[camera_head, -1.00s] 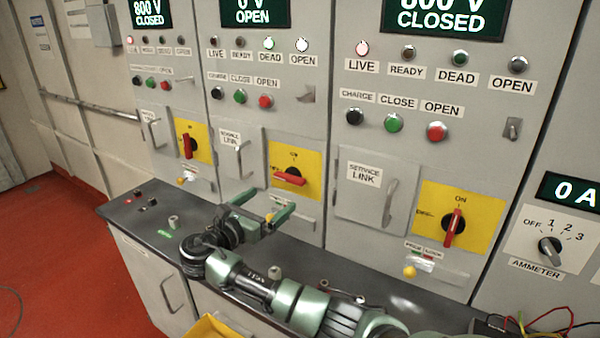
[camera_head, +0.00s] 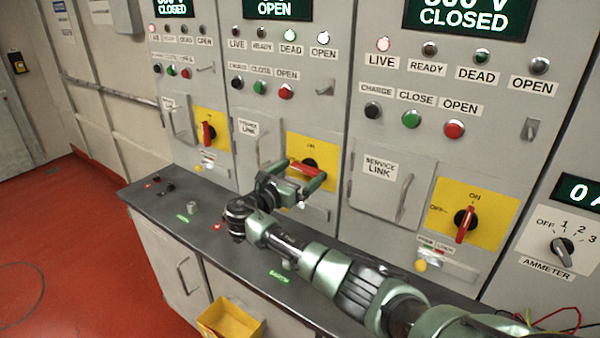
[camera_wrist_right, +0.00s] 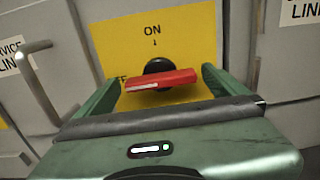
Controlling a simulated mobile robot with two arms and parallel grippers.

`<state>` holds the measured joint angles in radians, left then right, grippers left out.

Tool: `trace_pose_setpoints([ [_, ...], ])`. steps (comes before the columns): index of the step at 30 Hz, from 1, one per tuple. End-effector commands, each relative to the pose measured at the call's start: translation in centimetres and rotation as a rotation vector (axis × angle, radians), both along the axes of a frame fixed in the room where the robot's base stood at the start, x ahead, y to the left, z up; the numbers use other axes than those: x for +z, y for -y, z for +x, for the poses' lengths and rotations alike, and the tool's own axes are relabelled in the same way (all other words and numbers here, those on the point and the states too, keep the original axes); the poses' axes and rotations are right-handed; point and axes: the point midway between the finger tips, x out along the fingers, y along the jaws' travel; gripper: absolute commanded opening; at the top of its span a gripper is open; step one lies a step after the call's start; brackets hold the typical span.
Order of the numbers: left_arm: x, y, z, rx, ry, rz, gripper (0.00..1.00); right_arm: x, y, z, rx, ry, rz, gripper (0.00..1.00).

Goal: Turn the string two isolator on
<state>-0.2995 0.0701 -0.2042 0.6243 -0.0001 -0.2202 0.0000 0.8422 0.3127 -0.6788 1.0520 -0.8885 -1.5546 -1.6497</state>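The string two isolator (camera_head: 308,172) is a red handle on a yellow plate in the middle panel, its display above reading OPEN. The handle lies near horizontal, tilted a little. In the right wrist view the red handle (camera_wrist_right: 160,80) sits below the ON mark, its left end near the partly hidden OFF label. My right gripper (camera_head: 300,180) is at the handle, its green fingers open on either side of it in the wrist view (camera_wrist_right: 160,90). A gap shows between each finger and the handle ends. My left gripper is not in view.
Isolators on the left panel (camera_head: 208,132) and right panel (camera_head: 466,222) have upright handles. Service link doors with protruding handles flank the middle isolator. A dark bench top (camera_head: 165,195) runs below the panels, and a yellow bin (camera_head: 228,318) sits in front.

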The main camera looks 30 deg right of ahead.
Motion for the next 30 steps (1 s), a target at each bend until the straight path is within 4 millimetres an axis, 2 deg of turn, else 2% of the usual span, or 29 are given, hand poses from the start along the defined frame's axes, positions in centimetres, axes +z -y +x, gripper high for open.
trace_pose_setpoints([
  [1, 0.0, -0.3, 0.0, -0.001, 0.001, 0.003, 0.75, 0.0, 0.0, 0.0, 0.000, 0.000, 0.000, 0.89],
  [3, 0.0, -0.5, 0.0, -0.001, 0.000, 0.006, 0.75, 0.0, 0.0, 0.0, 0.000, 0.000, 0.000, 0.69],
  [6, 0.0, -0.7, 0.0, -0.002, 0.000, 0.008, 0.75, 0.0, 0.0, 0.0, 0.000, 0.000, 0.000, 0.46],
  [17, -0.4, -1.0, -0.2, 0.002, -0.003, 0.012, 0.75, -0.2, 0.0, 0.0, 0.000, 0.058, 0.026, 0.46],
  [30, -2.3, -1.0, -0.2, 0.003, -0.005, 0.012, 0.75, -0.4, 0.0, -0.1, 0.001, 0.381, 0.161, 0.46],
])
